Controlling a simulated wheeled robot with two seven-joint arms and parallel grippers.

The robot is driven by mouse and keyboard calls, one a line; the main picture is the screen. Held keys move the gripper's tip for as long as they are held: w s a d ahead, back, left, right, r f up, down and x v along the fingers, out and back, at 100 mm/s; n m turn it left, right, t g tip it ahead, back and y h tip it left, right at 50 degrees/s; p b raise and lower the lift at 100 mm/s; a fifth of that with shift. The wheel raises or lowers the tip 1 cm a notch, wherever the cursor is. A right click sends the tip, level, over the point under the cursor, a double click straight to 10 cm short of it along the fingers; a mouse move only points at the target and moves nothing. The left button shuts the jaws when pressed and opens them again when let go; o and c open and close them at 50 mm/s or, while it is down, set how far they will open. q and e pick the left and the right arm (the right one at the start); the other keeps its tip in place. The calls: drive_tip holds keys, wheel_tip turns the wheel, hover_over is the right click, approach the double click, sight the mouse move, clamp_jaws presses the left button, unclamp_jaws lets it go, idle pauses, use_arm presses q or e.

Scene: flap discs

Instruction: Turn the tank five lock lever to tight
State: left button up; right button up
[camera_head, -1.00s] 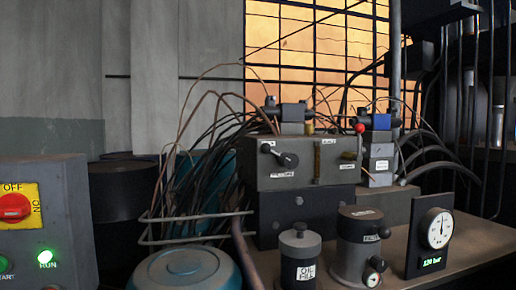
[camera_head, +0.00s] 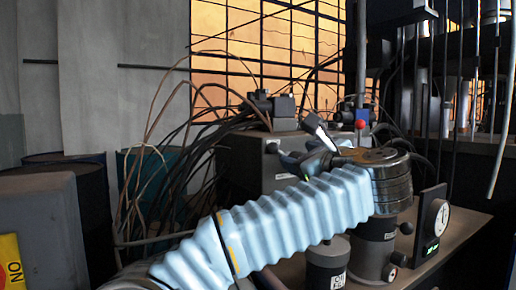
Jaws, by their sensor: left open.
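The grey valve block (camera_head: 240,165) stands on the bench behind my left arm. The dark end of a lever (camera_head: 272,147) shows on its front face; the rest of that lever and the labels there are hidden behind my gripper. I cannot read which tank it belongs to or its setting. My left gripper (camera_head: 306,146) is in front of the block's right part, fingers spread and pointing left and up. It is open and appears to hold nothing. Whether it touches the lever cannot be told. My right gripper is out of view.
An oil-fill canister (camera_head: 326,265), a filter cylinder (camera_head: 372,250) and a pressure gauge (camera_head: 434,222) stand below and right of my wrist. Hoses and wires crowd behind the block. The grey control box (camera_head: 40,225) is at the left. Bare bench shows at the right front.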

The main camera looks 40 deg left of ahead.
sight(275, 148)
use_arm(q)
drive_tip(key=p+x, duration=0.5)
drive_tip(key=x, duration=0.6)
drive_tip(key=shift+w+a+r, duration=0.15)
drive_tip(key=shift+w+a, duration=0.05)
drive_tip(key=shift+a, duration=0.15)
drive_tip(key=shift+w+a, duration=0.3)
drive_tip(key=shift+a, duration=0.15)
clamp_jaws()
